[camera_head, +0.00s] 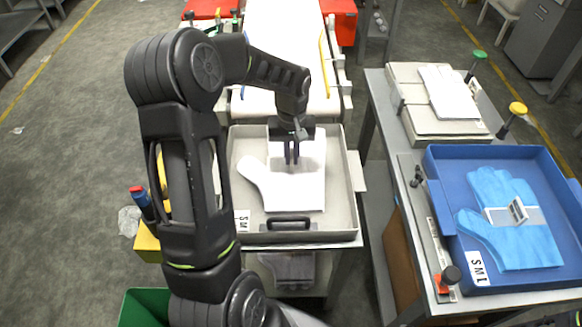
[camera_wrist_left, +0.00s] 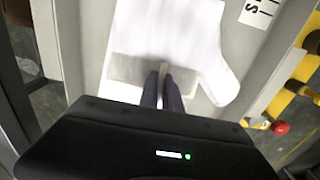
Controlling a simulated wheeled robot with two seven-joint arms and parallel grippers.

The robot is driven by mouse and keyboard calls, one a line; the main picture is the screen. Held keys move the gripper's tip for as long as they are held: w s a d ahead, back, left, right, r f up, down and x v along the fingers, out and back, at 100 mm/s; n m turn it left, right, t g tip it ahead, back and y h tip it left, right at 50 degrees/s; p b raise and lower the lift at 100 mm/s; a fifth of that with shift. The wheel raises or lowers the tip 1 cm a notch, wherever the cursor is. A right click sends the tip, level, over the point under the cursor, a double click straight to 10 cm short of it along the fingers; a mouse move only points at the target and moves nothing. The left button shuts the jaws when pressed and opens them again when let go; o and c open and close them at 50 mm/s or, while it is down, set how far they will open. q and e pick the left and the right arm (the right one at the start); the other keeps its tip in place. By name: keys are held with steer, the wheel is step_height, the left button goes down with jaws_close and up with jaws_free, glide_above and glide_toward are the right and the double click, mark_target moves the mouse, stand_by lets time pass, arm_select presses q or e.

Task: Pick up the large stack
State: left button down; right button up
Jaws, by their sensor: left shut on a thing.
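A white glove-shaped stack (camera_head: 285,190) lies in a grey tray (camera_head: 340,222) in the head view. It also shows in the left wrist view (camera_wrist_left: 180,35), with a grey band (camera_wrist_left: 128,72) across it. My left gripper (camera_head: 291,162) points down over the upper part of the white stack. Its fingers (camera_wrist_left: 163,88) are close together on a thin upright piece at the band. Whether the stack is clear of the tray floor I cannot tell. A light-blue glove-shaped stack (camera_head: 512,240) with a grey band lies in a blue tray (camera_head: 440,165) on the right. My right gripper is not in view.
The grey tray has raised walls, a dark front handle (camera_head: 289,224) and an S M L label (camera_head: 242,221). A conveyor (camera_head: 285,60) stands behind it. A side table holds a pale box (camera_head: 438,122) and knobbed levers (camera_head: 517,109). A green bin (camera_head: 146,308) is at lower left.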

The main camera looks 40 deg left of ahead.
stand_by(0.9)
arm_select(q)
step_height(320, 180, up, 10)
steer(key=shift+r, duration=0.1)
stand_by(0.4)
stand_by(0.4)
steer(key=shift+g+h, duration=0.8)
steer(key=shift+g, duration=0.1)
steer(key=s+d+f+b, duration=0.2)
steer(key=d+b, duration=0.1)
steer(key=shift+d+f, duration=0.1)
steer(key=shift+f, duration=0.15)
steer(key=shift+f, duration=0.1)
steer(key=shift+w+a+b+x, duration=0.1)
steer(key=shift+b+x, duration=0.05)
steer(key=shift+x, duration=0.65)
steer(key=shift+w+a+b+x, duration=0.1)
steer(key=shift+w+x, duration=0.05)
steer(key=shift+x, duration=0.6)
steer(key=shift+w+a+b+x, duration=0.1)
steer(key=shift+a+b+x, duration=0.05)
steer(key=shift+x, duration=0.65)
